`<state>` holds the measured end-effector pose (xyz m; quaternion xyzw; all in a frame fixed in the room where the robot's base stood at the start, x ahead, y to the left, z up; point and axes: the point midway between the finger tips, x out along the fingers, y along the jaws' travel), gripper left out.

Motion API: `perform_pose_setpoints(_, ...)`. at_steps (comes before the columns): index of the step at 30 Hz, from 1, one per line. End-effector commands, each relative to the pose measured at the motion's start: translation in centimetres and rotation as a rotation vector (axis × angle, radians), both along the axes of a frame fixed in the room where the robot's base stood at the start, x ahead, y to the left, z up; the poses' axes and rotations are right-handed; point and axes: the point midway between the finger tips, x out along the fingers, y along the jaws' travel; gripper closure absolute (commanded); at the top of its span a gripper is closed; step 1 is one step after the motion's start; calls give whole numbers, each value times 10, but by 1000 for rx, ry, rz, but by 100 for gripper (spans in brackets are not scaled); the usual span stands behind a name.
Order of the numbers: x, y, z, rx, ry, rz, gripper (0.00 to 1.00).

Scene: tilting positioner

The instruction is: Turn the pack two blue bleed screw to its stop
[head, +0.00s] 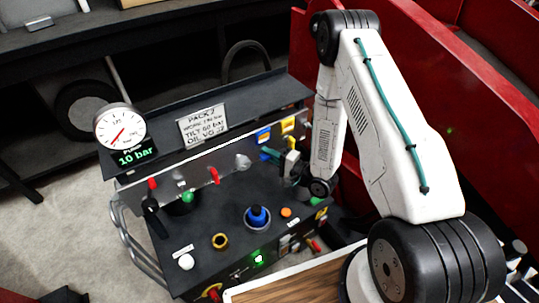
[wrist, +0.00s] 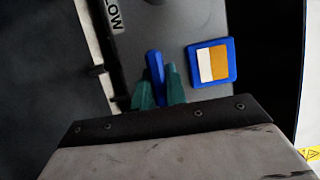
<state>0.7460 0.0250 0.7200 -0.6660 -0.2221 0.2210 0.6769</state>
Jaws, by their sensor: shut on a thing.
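The blue bleed screw (wrist: 154,64) shows in the wrist view as a long blue bar on the dark panel. My gripper (wrist: 159,90) has its two teal fingers shut on either side of its lower part. In the head view, my gripper (head: 270,155) reaches left toward the back panel of the bench unit, and the screw cannot be made out there. The sign (head: 203,124) behind appears to read pack 2. The gauge (head: 119,127) has a display (head: 136,156) reading 10 bar.
A blue-framed white and orange tile (wrist: 212,63) sits right of the fingers. Red levers (head: 214,175) rise behind. A red wall (head: 440,75) stands right.

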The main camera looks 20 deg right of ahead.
Motion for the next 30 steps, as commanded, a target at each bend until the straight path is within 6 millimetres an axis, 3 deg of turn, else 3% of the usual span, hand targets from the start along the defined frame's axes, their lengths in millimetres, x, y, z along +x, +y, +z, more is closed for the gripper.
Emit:
perform_pose_setpoints(3, 0, -1, -1, 0, 3, -3, 100)
perform_pose_setpoints(4, 0, -1, -1, 0, 3, -3, 81)
perform_pose_setpoints(6, 0, -1, -1, 0, 2, -3, 65)
perform_pose_setpoints(17, -5, -4, -1, -1, 2, -2, 65)
perform_pose_setpoints(30, -57, -44, -1, 1, 4, -6, 65)
